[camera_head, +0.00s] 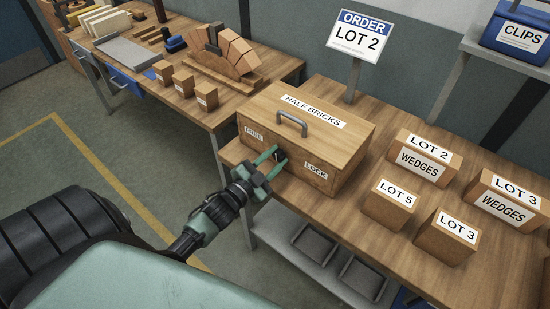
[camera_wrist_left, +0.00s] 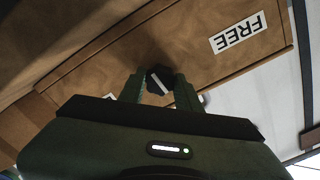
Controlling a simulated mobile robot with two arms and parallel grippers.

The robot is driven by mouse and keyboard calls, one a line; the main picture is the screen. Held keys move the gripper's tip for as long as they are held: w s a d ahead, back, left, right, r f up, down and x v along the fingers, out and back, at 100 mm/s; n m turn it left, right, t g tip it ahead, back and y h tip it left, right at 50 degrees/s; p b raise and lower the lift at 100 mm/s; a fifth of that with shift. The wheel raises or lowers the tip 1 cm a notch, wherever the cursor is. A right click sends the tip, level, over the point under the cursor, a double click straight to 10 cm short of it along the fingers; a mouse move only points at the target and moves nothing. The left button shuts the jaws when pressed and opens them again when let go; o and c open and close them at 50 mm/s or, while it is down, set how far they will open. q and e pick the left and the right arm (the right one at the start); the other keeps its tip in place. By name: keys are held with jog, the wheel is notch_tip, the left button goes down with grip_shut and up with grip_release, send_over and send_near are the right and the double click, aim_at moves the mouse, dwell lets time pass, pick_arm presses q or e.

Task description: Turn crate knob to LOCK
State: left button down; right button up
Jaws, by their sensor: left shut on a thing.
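The wooden crate (camera_head: 315,145) labelled HALF BRICKS stands on the bench, with a grey handle on its lid. Its front face carries a FREE label (camera_head: 253,135) on the left and a LOCK label (camera_head: 315,170) on the right. The dark knob (camera_wrist_left: 158,79) with a white pointer line sits between the labels. My left gripper (camera_head: 275,157) is at the crate's front face, its green fingers shut on the knob. In the left wrist view the fingers (camera_wrist_left: 160,88) stand on both sides of the knob. The wrist view is rolled, with FREE upside down. My right gripper is not in view.
Cartons labelled LOT 2 WEDGES (camera_head: 425,158), LOT 5 (camera_head: 389,205), LOT 3 (camera_head: 447,238) and LOT 3 WEDGES (camera_head: 504,202) stand right of the crate. An ORDER LOT 2 sign (camera_head: 358,36) rises behind. A brick arch (camera_head: 225,58) is on the left bench.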

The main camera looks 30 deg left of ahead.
pick_arm(q)
jog(key=shift+m, duration=0.3)
jog(key=c, duration=1)
grip_release()
jog(key=shift+s+f, duration=0.1)
jog(key=shift+s, duration=0.5)
jog(key=s+b, duration=0.1)
jog(key=s, duration=0.5)
jog(key=shift+s+a+b, duration=0.3)
jog(key=shift+s+b, duration=0.05)
jog(key=shift+b, duration=0.05)
